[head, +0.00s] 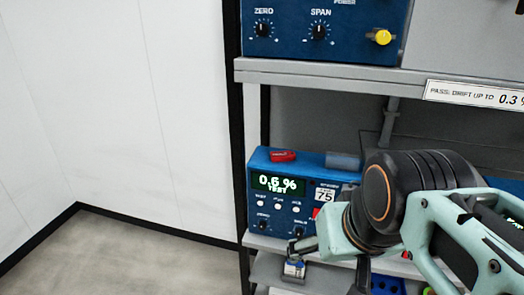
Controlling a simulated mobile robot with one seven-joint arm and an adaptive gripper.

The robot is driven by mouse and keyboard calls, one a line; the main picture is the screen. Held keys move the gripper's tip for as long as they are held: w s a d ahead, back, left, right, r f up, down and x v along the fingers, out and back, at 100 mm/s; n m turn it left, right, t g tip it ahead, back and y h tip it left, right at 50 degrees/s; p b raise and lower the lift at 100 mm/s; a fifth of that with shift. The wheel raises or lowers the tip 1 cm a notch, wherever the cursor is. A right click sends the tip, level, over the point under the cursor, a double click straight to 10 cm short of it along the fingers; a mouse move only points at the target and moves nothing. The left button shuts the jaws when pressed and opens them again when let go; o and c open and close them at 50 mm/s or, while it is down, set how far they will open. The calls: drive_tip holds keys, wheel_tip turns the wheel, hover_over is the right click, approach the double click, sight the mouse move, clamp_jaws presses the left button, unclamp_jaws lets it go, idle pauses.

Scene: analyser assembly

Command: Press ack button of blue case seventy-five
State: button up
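The blue case seventy-five (283,173) stands on the middle shelf, with a white label reading 75 (325,194). Its green display (278,184) reads 0.6 % TEST. Below the display is a row of small pale buttons; the rightmost button (296,210) seems to be labelled ACK, but the lettering is too small to be sure. Two dark knobs sit lower on its front. My gripper (299,248) is low in front of the case's lower right part, below the button row. Its fingers are small and partly hidden, so its opening is unclear. My arm covers the case's right end.
Another blue case (290,47) with ZERO and SPAN knobs and a yellow knob (381,37) stands on the shelf above. A red object (282,155) lies on top of case seventy-five. A drift label (475,95) is on the upper shelf edge. Floor at left is clear.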

idle(0.7)
clamp_jaws()
idle(0.5)
idle(1.1)
